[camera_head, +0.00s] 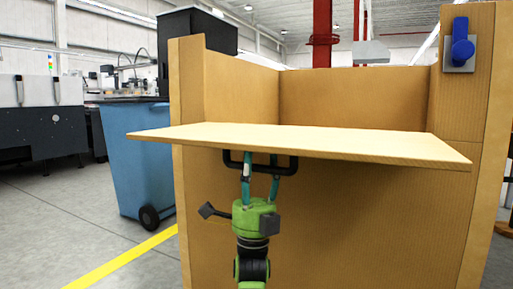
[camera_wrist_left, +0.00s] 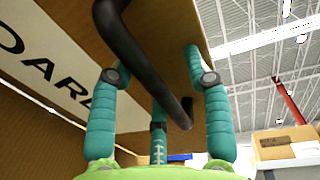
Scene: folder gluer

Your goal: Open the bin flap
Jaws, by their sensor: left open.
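The bin (camera_head: 345,225) is a large tan corrugated box. Its flap (camera_head: 310,142) sticks out roughly level toward me, so the bin's upper front is open above it. A black bar handle (camera_head: 289,168) hangs under the flap. My left gripper (camera_head: 261,171), green with teal fingers, is upright under the flap at the handle. In the left wrist view the fingers (camera_wrist_left: 155,90) are spread apart, with the black handle (camera_wrist_left: 143,60) passing between them. Whether they touch it is unclear. My right gripper is out of view.
A blue latch (camera_head: 462,45) is mounted on the bin's right post. A blue wheeled bin (camera_head: 135,165) stands at the left, behind a yellow floor line (camera_head: 125,260). Grey machines (camera_head: 40,115) stand farther left. The floor at lower left is clear.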

